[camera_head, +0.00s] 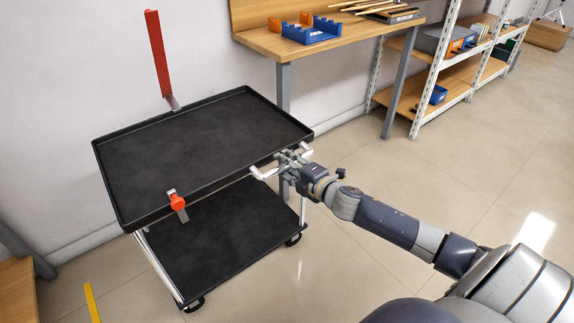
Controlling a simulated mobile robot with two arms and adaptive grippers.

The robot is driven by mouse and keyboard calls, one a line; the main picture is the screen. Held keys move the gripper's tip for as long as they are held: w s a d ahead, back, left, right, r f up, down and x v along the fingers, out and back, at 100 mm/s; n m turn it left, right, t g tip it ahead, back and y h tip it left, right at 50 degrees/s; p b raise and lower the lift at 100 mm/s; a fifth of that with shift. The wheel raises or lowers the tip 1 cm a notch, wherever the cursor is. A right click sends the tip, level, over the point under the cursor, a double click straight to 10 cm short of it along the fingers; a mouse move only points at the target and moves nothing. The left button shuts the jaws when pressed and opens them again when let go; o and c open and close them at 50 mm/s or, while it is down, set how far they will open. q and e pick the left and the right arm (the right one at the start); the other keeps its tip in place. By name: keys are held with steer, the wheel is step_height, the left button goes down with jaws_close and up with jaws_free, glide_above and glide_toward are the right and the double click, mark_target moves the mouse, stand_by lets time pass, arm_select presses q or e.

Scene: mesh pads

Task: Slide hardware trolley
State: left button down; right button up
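The hardware trolley (190,150) has a black upper tray, a black lower shelf (225,232), pale metal posts and dark castors. It stands near the wall at the left. A pale handle bar (262,174) sticks out from its near right side. My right gripper (284,163) is at this handle, with its fingers around or against the bar. Whether the fingers are closed on it is too small to tell. Both tray surfaces are empty. My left gripper is not in view.
A workbench (262,42) with a blue holder (312,32) stands behind the trolley. Shelving (432,85) stands at the back right. The floor right of the trolley is open.

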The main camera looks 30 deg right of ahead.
jaws_close()
steer(key=shift+a, duration=0.1)
